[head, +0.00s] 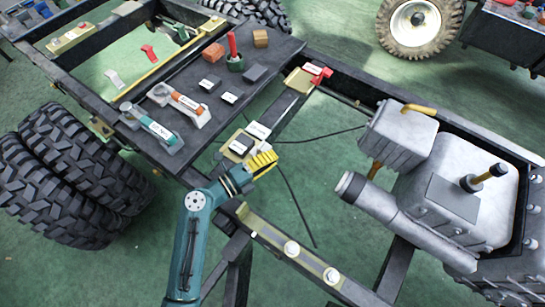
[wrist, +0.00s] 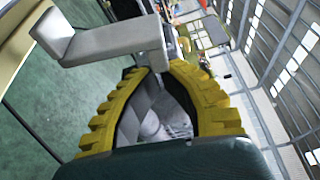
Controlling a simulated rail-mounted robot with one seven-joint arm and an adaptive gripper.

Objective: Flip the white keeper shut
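The white keeper (head: 258,130) stands at the far edge of a tan block with a black top (head: 240,146) on the chassis frame. In the wrist view a pale, L-shaped piece that looks like the keeper (wrist: 110,43) fills the upper left, one end just beyond my fingertips. My gripper (head: 268,158) has yellow ribbed fingers and is just on the near right side of the block. In the wrist view my gripper (wrist: 157,68) has its fingertips drawn together, with nothing clearly held between them. Whether they touch the keeper I cannot tell.
A similar block with a red keeper (head: 320,73) sits farther along the frame. A dark plate (head: 262,50) carries labelled handles and small blocks. A grey engine (head: 440,190) stands at right. A rail with round white pads (head: 291,249) lies nearer. Thin cables hang beside the block.

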